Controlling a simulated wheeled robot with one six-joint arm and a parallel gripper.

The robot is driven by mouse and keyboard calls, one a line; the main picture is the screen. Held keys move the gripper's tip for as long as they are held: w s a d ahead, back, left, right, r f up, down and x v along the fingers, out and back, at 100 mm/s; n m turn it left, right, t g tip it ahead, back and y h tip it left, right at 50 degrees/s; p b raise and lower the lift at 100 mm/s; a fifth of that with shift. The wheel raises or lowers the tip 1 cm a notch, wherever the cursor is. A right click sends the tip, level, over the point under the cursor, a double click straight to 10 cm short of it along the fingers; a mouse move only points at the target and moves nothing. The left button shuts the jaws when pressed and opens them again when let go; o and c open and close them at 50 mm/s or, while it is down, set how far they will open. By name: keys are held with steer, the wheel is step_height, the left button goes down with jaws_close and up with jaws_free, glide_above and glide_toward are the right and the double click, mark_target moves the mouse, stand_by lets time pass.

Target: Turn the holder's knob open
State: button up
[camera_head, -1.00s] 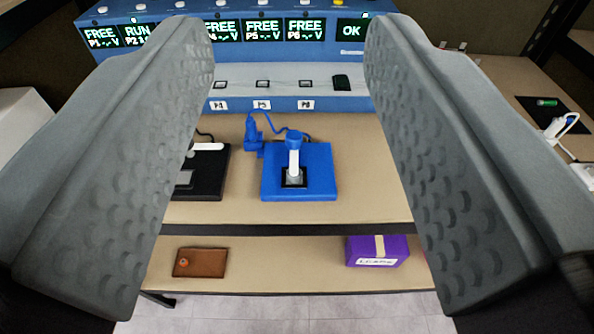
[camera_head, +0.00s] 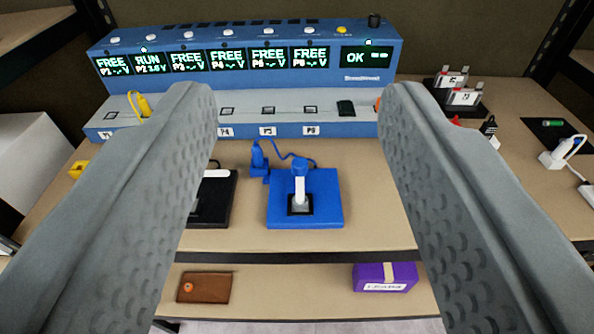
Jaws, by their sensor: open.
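A blue holder (camera_head: 325,188) sits on the bench between my fingers in the picture. A white upright part (camera_head: 299,190) with a blue knob-like top (camera_head: 299,166) rises from a dark square on it. A black holder (camera_head: 216,205) with a white lever (camera_head: 215,173) lies to its left, partly hidden by my left finger. Which part is the knob is not certain. My gripper (camera_head: 297,105) is open and empty, its grey fingers wide apart. It is apart from both holders.
A blue instrument (camera_head: 262,84) with displays reading FREE, RUN and OK stands behind the holders. A blue plug and cable (camera_head: 259,160) lie beside the blue holder. A brown wallet-like item (camera_head: 204,287) and purple box (camera_head: 385,277) are on the lower shelf. Bench front is clear.

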steer(key=w+f+m+g, duration=0.35)
steer(key=w+g, duration=0.35)
steer(key=w, duration=0.7)
steer(key=m+g, duration=0.7)
steer(key=g, duration=0.3)
glide_toward(299, 162)
steer(key=shift+n, duration=0.25)
step_height(299, 162, down, 9)
steer(key=shift+f, duration=0.1)
steer(key=c, duration=1)
